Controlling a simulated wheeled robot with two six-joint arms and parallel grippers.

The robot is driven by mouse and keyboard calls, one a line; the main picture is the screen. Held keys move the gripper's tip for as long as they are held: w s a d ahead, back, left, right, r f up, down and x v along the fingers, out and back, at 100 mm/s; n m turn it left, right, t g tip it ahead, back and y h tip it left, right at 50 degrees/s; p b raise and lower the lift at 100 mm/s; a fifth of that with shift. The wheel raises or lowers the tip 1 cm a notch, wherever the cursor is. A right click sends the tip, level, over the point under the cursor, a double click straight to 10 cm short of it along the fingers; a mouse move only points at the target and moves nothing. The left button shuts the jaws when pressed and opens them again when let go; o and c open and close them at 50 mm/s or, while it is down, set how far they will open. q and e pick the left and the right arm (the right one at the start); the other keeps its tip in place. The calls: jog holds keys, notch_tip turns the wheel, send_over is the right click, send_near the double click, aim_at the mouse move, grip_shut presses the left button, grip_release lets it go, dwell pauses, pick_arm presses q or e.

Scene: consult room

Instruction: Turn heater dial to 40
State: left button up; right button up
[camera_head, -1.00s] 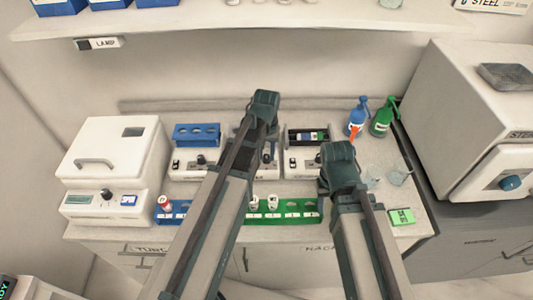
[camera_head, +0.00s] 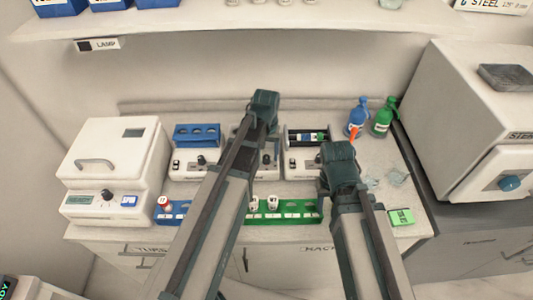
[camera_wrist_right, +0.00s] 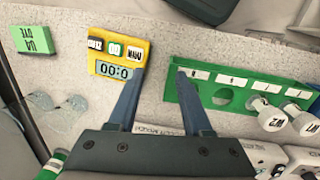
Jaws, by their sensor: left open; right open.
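No label reading "heater" is legible, so I cannot tell which device is the heater. A white device with a blue block (camera_head: 197,134) on top has a dark knob (camera_head: 201,160) on its front, left of my left arm. A middle device is mostly hidden behind my left arm. A third white device (camera_head: 296,172) holds dark and green-banded tubes. My left gripper (camera_head: 265,99) is over the middle device, open, its fingers hard to see. My right gripper (camera_head: 338,152) is in front of the third device. In the right wrist view its fingers (camera_wrist_right: 158,72) are apart with nothing between them.
A white lidded machine (camera_head: 115,152) stands at left. A blue rack (camera_head: 180,216) and green rack (camera_head: 285,217) line the front edge. A yellow timer (camera_wrist_right: 117,54) shows in the right wrist view. Blue (camera_head: 357,117) and green (camera_head: 382,119) bottles stand back right, goggles (camera_head: 398,178) nearby.

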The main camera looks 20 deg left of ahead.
aim_at(266, 157)
pick_arm(q)
notch_tip(266, 157, up, 14)
jog(key=p, duration=1.3)
jog(key=shift+f, duration=0.25)
pick_arm(e)
notch_tip(266, 157, up, 14)
jog(key=shift+f, duration=0.25)
